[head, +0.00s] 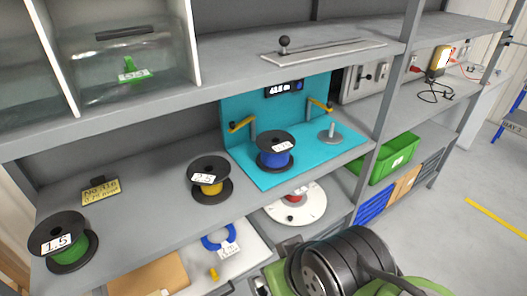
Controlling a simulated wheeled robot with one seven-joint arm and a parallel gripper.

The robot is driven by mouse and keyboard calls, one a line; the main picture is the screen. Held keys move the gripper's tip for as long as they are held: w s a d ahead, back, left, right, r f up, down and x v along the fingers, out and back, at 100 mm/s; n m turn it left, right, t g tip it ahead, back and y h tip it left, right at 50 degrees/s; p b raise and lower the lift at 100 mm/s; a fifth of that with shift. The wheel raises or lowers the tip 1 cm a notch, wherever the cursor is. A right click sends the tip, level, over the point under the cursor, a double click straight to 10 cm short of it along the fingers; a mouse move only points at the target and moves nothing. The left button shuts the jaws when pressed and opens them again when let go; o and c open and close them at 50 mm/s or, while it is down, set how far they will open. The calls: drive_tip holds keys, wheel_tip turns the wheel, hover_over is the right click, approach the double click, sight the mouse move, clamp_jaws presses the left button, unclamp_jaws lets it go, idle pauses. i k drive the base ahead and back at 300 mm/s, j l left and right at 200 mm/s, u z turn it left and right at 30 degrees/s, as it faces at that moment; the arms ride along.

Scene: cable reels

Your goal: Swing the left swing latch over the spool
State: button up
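The left swing latch (241,124) is a yellow arm on a grey post at the left of a turquoise stand (265,180). It points left, away from the blue spool (276,155). This spool has black flanges and a white label and stands upright on the stand's base, in front of the left post. A second yellow latch (320,105) sits on a post further right, above a grey disc with an upright peg (330,135). My gripper's fingertips do not show; dark and green parts, which look like my arm, fill the bottom centre.
A yellow spool (210,187) stands left of the stand and a green spool (64,245) at the far left. A yellow sign (100,191) lies behind them. A shelf (220,60) overhangs the stand. A green bin (393,157) is at the right. Bare shelf surface lies between the spools.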

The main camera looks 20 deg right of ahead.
sight(233, 127)
drive_tip(key=k+u, duration=0.25)
drive_tip(key=u, duration=0.2)
drive_tip(key=k+u, duration=0.2)
drive_tip(key=u, duration=0.2)
